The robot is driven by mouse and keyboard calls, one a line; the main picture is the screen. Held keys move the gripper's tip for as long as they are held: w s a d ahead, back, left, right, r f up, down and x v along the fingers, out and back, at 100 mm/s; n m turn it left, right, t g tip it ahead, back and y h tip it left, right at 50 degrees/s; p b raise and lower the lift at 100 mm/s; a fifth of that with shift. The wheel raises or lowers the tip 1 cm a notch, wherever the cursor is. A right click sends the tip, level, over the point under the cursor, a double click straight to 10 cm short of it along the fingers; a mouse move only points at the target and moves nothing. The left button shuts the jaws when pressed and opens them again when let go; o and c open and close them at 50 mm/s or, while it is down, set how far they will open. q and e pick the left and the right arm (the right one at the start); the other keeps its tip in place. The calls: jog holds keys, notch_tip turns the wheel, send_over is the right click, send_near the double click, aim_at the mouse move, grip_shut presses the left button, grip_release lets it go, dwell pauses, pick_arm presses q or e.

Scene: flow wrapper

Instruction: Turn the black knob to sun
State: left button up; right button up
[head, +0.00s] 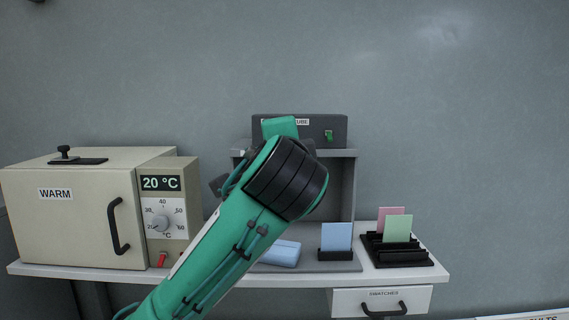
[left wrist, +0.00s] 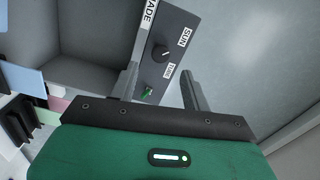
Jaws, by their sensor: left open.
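The black knob (left wrist: 159,53) is on the dark control box (left wrist: 180,22) in the left wrist view, between a SHADE label (left wrist: 149,12) and a SUN label (left wrist: 185,37). A small pale mark shows on the knob, but its exact setting is too small to tell. My left gripper (left wrist: 158,70) is open, with its two fingers apart on either side of the box's lower part; the knob is ahead between them, and no contact shows. In the head view the box (head: 338,124) sits on the grey booth, and my left arm hides the knob. My right gripper is out of view.
A green switch (left wrist: 147,91) is close below the knob. A beige WARM oven (head: 80,215) stands left on the white bench. The wall above is clear.

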pick_arm(q)
jog(key=s+b, duration=0.1)
jog(key=s, duration=0.6)
jog(key=shift+b, duration=0.3)
